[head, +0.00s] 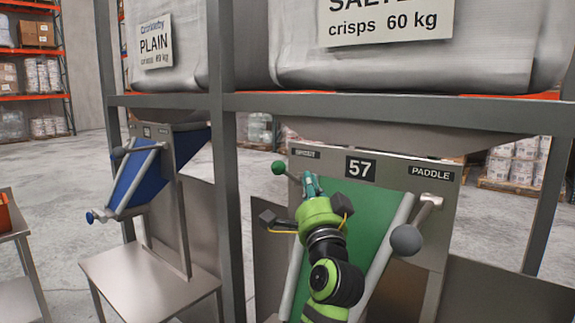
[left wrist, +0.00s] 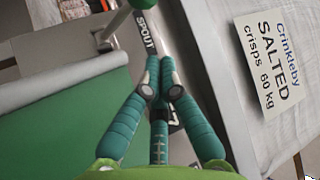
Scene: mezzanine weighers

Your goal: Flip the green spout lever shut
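The green spout lever ends in a green ball (head: 278,167) at the upper left corner of the chute panel marked 57, beside the SPOUT label (head: 306,152). Its ball also shows at the top edge of the left wrist view (left wrist: 138,3), with its rod running down-left. My left gripper (head: 312,182) is in front of the panel, just right of the ball and below the label. In the left wrist view its green fingers (left wrist: 159,82) come together at the tips, with nothing seen between them. The ball is apart from the fingertips. My right gripper is out of view.
A grey-balled paddle lever (head: 406,239) sticks out on the panel's right. The green chute (head: 372,215) slopes between. A steel frame post (head: 226,200) stands left, beside a second weigher with a blue chute (head: 138,180). Bulk bags (head: 420,65) hang above.

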